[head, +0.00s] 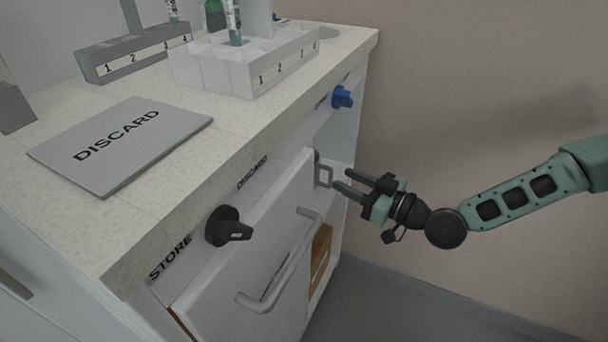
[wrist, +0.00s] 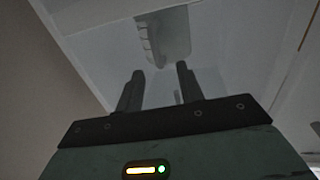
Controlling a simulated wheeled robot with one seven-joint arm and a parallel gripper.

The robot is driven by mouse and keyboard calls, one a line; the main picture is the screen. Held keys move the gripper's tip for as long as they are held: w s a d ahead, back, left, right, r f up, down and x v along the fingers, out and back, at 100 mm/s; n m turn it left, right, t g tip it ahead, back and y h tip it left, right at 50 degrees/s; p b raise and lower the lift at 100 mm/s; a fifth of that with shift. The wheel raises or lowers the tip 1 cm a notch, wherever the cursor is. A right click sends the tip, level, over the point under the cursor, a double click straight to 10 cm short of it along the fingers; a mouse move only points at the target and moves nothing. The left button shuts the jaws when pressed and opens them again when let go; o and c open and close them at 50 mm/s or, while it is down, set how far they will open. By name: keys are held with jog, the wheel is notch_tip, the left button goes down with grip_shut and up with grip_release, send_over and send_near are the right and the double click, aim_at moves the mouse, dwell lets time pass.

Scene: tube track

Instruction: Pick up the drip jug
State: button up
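A grey, squared loop handle (head: 324,173) shows in the head view at the cabinet's right end, below a blue tap. It looks like the drip jug's handle; the jug's body is mostly hidden behind the cabinet front. In the wrist view a pale grey object with a ridged side (wrist: 168,36) lies beyond the fingertips; I cannot tell for sure that it is the jug. My gripper (head: 343,180) is open and empty, its fingers pointing left at the handle, close to it. The wrist view also shows the two fingers apart (wrist: 161,72).
The blue tap (head: 342,97) sits above the recess. The cabinet front has a bar handle (head: 281,262) and a black knob (head: 228,227) marked STORE and DISCARD. On the counter are a DISCARD plate (head: 122,172), a white rack (head: 220,78) and a grey rack (head: 135,55). Floor lies open at right.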

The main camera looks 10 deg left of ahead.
aim_at(317, 165)
jog(key=shift+b+x, duration=0.3)
jog(key=shift+x, duration=1.55)
grip_shut()
